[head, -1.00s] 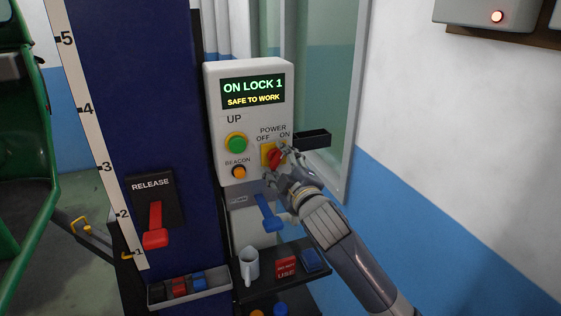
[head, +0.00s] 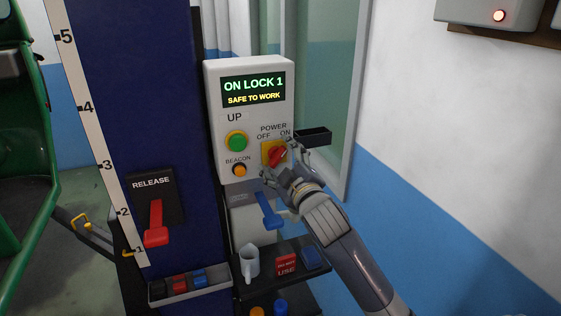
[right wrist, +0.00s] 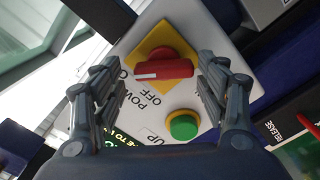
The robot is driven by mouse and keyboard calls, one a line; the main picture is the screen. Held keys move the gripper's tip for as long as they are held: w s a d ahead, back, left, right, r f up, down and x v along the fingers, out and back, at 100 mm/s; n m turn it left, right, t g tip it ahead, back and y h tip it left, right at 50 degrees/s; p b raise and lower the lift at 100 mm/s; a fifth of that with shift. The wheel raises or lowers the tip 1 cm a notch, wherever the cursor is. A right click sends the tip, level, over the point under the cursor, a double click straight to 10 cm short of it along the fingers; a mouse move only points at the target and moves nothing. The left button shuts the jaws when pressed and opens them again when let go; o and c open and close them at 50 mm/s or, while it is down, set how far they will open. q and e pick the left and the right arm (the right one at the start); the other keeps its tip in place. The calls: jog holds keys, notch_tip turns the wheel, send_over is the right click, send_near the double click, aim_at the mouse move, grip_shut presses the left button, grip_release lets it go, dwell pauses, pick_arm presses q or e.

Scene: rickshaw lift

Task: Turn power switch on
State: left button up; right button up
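The red power switch knob (head: 278,155) sits on a yellow square plate on the white control box (head: 214,90). It slants up and right, toward the word ON. My right gripper (head: 274,159) is in front of the switch. Its fingers are spread on either side of the knob, with gaps showing in the wrist view. The display reads "ON LOCK 1, SAFE TO WORK". My left gripper is not in view.
A green UP button (head: 237,141) and an orange beacon button (head: 239,170) are left of the switch. A blue lever (head: 269,212) is below it. A red release lever (head: 155,223) is on the blue column.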

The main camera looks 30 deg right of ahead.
jog(key=shift+f, duration=0.15)
jog(key=shift+s, duration=0.1)
jog(key=v, duration=0.7)
dwell(0.3)
jog(key=shift+s, duration=0.1)
